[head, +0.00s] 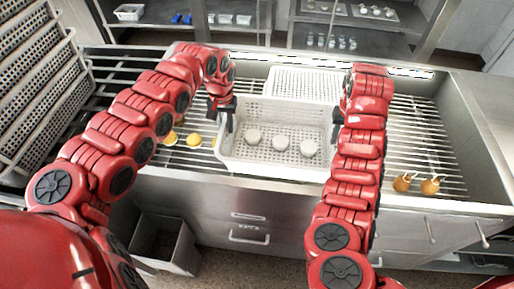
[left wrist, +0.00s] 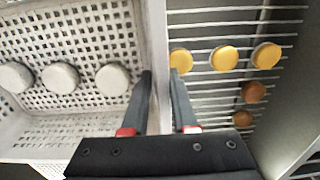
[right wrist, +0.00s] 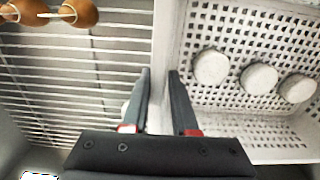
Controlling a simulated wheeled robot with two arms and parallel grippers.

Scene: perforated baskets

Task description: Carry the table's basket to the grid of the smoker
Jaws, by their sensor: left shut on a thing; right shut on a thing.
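A white perforated basket (head: 275,165) with three round pale pieces (head: 281,142) in it is between my two arms, over the metal grid (head: 415,150). My left gripper (head: 226,118) is shut on the basket's left wall, which also shows in the left wrist view (left wrist: 155,50). My right gripper (right wrist: 160,85) is shut on the opposite wall (right wrist: 168,40); in the head view my right arm hides its fingers. I cannot tell whether the basket touches the grid.
Yellow round pieces (left wrist: 224,58) lie on the grid left of the basket. Two orange-brown pieces (head: 430,187) lie on the right. Another white perforated basket (head: 305,84) is behind. Stacked perforated trays (head: 40,80) stand at far left. A grey bin (head: 167,243) is below.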

